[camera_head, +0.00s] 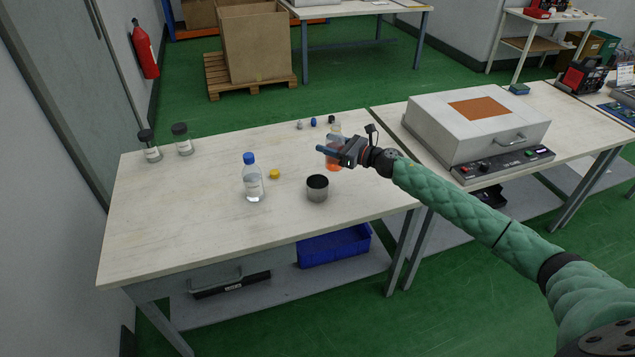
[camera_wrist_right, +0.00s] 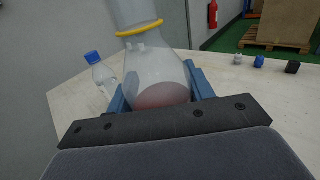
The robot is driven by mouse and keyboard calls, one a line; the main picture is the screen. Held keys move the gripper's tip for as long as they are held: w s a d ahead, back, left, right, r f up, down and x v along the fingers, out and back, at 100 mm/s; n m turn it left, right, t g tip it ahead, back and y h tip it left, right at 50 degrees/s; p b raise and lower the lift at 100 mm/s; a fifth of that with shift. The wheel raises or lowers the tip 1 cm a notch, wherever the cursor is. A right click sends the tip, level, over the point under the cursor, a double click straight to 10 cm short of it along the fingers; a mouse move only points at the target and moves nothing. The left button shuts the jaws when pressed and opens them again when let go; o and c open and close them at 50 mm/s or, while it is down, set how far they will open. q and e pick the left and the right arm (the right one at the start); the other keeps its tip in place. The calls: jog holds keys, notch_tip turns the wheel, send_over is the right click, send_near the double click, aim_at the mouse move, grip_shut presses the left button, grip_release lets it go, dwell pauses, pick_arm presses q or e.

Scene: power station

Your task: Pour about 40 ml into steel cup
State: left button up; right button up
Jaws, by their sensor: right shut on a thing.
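A steel cup (camera_head: 317,190) with a dark open mouth stands upright near the front of the left table. My right gripper (camera_head: 328,152) is shut on a clear conical flask (camera_head: 334,163) with orange-red liquid in its bottom. The flask is roughly upright, behind and slightly right of the cup. In the right wrist view the flask (camera_wrist_right: 155,70) sits between the blue fingers, with a yellow ring on its neck; its mouth is out of frame. I cannot tell whether its base touches the table. My left gripper is not in view.
Two dark-lidded jars (camera_head: 181,140) stand at the back left. Several small caps (camera_head: 313,122) lie at the back edge. A hot plate box (camera_head: 470,125) occupies the right table.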

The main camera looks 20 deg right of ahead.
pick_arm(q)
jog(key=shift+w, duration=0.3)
